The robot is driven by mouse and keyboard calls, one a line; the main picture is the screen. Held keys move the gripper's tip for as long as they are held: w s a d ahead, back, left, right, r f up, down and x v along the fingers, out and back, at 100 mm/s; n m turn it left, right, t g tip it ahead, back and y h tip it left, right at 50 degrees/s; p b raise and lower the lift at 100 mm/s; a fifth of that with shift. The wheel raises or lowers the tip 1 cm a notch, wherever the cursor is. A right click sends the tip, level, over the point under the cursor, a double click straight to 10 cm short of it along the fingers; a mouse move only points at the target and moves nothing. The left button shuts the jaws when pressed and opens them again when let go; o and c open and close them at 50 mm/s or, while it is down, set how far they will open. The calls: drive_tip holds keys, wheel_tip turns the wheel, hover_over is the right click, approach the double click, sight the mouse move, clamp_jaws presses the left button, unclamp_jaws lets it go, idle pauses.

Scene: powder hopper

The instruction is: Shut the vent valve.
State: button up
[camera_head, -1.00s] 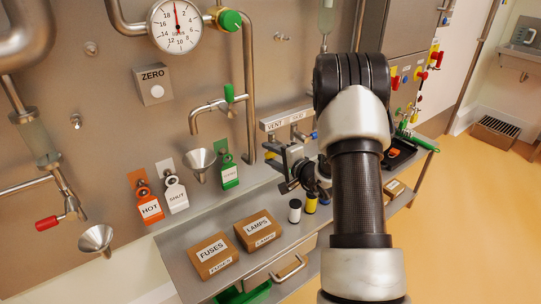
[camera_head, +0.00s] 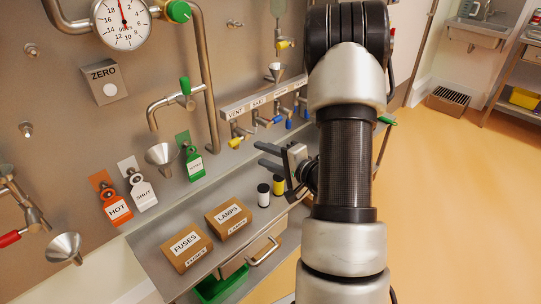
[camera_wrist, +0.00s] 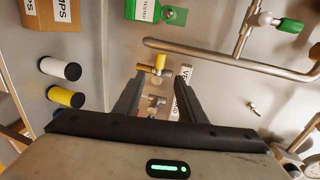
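The vent valve (camera_head: 236,142) hangs under the VENT label at the left end of a labelled manifold bar (camera_head: 262,97). It has a short yellow handle. In the wrist view the yellow handle (camera_wrist: 150,69) shows just beyond the fingertips, beside the partly hidden label (camera_wrist: 185,74). My gripper (camera_head: 264,155) is open and empty, its fingers pointing at the panel, below and to the right of the valve in the head view. In the wrist view my gripper (camera_wrist: 158,84) has the valve's pipework between and beyond its fingers. No contact shows.
Other valves with blue handles (camera_head: 277,120) hang farther along the bar. White and yellow cylinders (camera_head: 264,195) and the FUSES (camera_head: 187,246) and LAMPS (camera_head: 228,217) boxes stand on the shelf below. A green TESTED tag (camera_head: 193,164) and a funnel (camera_head: 160,156) are to the left.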

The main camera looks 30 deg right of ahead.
drive_tip(key=shift+v, duration=1.15)
